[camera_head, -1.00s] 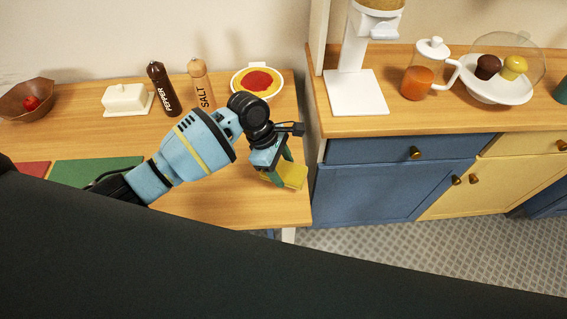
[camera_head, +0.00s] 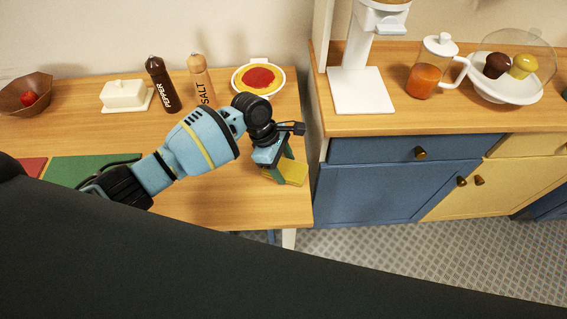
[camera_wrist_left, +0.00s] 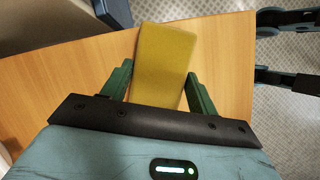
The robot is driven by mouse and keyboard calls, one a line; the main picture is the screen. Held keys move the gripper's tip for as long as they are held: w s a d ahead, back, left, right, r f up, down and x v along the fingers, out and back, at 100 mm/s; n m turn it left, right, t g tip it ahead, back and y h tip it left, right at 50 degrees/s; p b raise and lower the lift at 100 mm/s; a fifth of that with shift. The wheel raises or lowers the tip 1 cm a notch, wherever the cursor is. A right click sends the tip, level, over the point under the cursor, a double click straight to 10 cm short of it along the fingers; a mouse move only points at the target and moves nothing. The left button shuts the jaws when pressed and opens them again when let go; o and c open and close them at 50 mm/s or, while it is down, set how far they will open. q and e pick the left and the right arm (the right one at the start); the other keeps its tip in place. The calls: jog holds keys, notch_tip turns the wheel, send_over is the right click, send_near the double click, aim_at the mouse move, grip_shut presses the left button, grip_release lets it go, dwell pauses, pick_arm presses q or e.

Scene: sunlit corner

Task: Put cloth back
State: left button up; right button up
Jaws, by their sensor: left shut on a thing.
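A flat yellow cloth (camera_head: 294,172) is at the right end of the wooden table, near its front corner. In the left wrist view the yellow cloth (camera_wrist_left: 163,58) extends out between the two green fingers. My left gripper (camera_head: 280,171) points down at the cloth and is shut on it; it also shows in the left wrist view (camera_wrist_left: 160,84). Whether the cloth touches the tabletop is hard to tell. My right gripper is not in view.
The wooden table (camera_head: 235,200) holds a plate with red and yellow food (camera_head: 258,78), a salt mill (camera_head: 202,82), a pepper mill (camera_head: 160,84), a butter dish (camera_head: 125,96) and a green mat (camera_head: 90,170). A blue cabinet (camera_head: 385,192) stands to the right, beyond a narrow gap.

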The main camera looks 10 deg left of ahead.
pick_arm(q)
jog(key=shift+f, duration=0.1)
jog(key=o, duration=0.9)
jog(key=p+v, duration=0.2)
jog(key=v, duration=1)
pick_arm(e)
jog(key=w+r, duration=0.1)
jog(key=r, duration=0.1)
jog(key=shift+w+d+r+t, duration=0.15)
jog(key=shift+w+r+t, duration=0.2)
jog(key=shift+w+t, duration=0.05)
pick_arm(q)
jog(key=shift+d, duration=0.1)
